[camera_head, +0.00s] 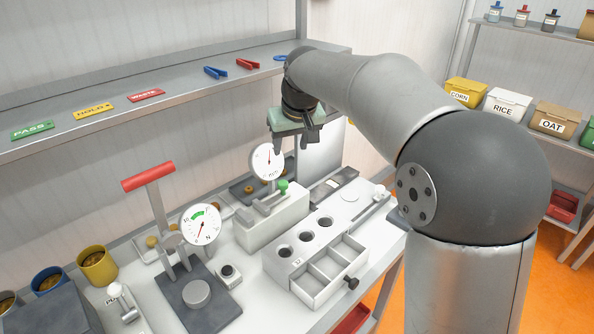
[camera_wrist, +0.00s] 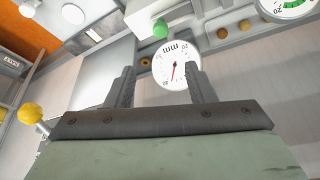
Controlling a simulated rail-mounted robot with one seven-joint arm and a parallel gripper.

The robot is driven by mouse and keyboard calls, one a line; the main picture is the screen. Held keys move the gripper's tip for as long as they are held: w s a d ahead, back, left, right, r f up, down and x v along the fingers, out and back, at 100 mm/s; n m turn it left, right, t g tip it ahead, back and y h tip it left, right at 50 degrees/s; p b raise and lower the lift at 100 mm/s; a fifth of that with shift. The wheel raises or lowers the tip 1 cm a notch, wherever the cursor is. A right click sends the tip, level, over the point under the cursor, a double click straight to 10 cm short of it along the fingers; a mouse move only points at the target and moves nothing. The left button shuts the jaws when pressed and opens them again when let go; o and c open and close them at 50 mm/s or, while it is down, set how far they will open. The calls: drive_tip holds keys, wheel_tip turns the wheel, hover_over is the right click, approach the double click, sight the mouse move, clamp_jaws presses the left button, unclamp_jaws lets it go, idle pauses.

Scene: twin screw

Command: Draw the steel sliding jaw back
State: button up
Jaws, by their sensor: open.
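A pale block fixture (camera_head: 272,228) stands near the middle of the bench. A small steel jaw piece (camera_head: 267,203) lies on its top, beside a green knob (camera_head: 283,186). A round mm dial (camera_head: 266,161) stands upright behind it. My gripper (camera_head: 291,146) is open and empty, above the bench just right of the dial and above the green knob. In the wrist view, the mm dial (camera_wrist: 175,68) shows between and beyond the fingers, and the green knob (camera_wrist: 160,29) shows above it. The jaw piece is too small to make out clearly there.
A holed block with an open drawer (camera_head: 330,270) stands to the right of the fixture. A press with a red handle (camera_head: 148,176) and a green-marked dial (camera_head: 201,224) stands to the left. A shelf (camera_head: 110,90) with coloured labels runs behind. Yellow and blue cups are at far left.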

sight(283, 183)
drive_tip(key=p+x, duration=0.3)
drive_tip(key=x, duration=1.3)
drive_tip(key=shift+s+f, duration=0.1)
drive_tip(key=shift+f, duration=0.05)
